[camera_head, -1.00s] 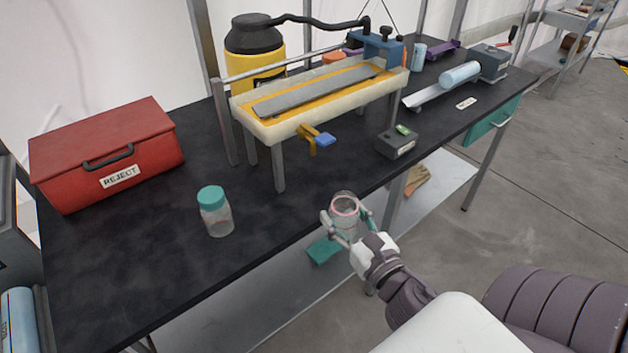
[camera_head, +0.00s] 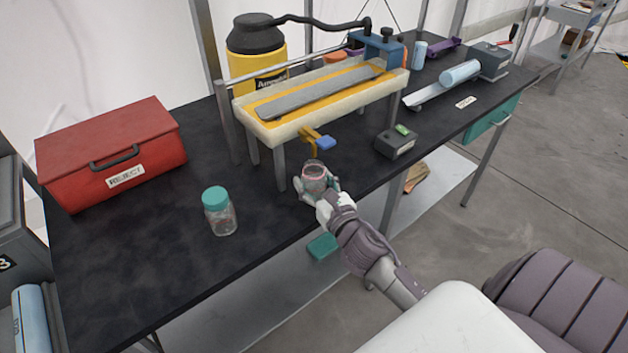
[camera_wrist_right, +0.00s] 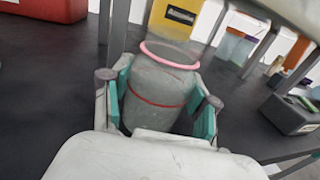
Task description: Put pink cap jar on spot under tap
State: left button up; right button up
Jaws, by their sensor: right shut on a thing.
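My right gripper (camera_head: 320,191) is shut on a clear jar with a pink ring at its top (camera_head: 315,176), upright near the table's front edge. In the right wrist view the jar (camera_wrist_right: 160,92) sits between the teal-padded fingers, with a red line round its body. I cannot tell whether its base touches the table. The tap (camera_head: 323,142), with a yellow body and blue handle, hangs from the front of the yellow tray just behind and above the jar. The spot under the tap cannot be made out. My left gripper is out of view.
A jar with a teal cap (camera_head: 219,211) stands to the left. A red REJECT box (camera_head: 110,150) is at the back left. The tray's metal legs (camera_head: 280,168) stand close to the held jar. A grey box with a green button (camera_head: 396,143) is to the right.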

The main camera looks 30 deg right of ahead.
jog(key=shift+s, duration=0.1)
jog(key=shift+f, duration=0.15)
jog(key=o, duration=1.1)
jog(key=shift+o, duration=0.2)
